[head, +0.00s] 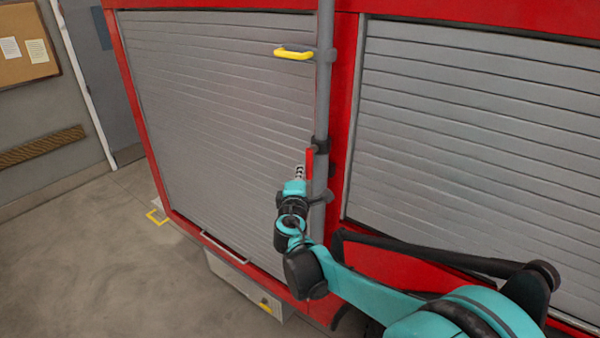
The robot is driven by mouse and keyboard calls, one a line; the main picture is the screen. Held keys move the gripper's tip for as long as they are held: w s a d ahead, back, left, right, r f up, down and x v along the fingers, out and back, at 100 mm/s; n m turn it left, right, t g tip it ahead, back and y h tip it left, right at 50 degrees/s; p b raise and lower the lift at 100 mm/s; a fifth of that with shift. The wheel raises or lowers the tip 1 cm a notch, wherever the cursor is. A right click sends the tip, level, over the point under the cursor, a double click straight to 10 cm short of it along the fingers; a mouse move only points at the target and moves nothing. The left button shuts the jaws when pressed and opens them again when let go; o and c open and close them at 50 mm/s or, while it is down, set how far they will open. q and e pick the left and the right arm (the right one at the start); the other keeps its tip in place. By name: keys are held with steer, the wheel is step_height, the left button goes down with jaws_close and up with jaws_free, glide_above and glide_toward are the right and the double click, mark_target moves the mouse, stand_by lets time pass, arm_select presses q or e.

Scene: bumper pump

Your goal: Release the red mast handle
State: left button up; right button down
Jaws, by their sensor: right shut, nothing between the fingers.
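The red mast handle (309,164) is a short upright red bar on the grey vertical mast (324,90), held by dark brackets. My right gripper (300,171) is right beside the handle, on its left in the head view. Its fingers are shut with nothing between them. I cannot tell whether the fingertips touch the handle. My left gripper is not in view.
A yellow handle (294,53) juts left from the mast higher up. Grey roller shutters (220,110) in a red frame (345,100) stand behind the mast on both sides. Open floor (110,260) lies at the lower left.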

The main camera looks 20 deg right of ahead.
steer(key=shift+d, duration=0.1)
steer(key=s+n+g+p, duration=0.1)
steer(key=d+n+g+p, duration=0.1)
steer(key=n, duration=0.1)
steer(key=shift+s+d+r, duration=0.1)
steer(key=shift+s+r, duration=0.1)
steer(key=shift+s, duration=0.15)
steer(key=s+r+n+g+p, duration=0.1)
steer(key=n+g, duration=0.1)
steer(key=s+d+r+n+g+h+p, duration=0.1)
steer(key=n+g, duration=0.1)
steer(key=n, duration=0.1)
steer(key=s+d+r+n+g+h+p, duration=0.1)
steer(key=r+n+g, duration=0.1)
steer(key=shift+d, duration=0.2)
stand_by(0.3)
steer(key=shift+s, duration=0.1)
stand_by(0.7)
step_height(320, 180, down, 5)
steer(key=b, duration=0.4)
steer(key=w+v, duration=0.1)
steer(key=v, duration=1)
steer(key=shift+a+r, duration=0.2)
steer(key=shift+r, duration=0.15)
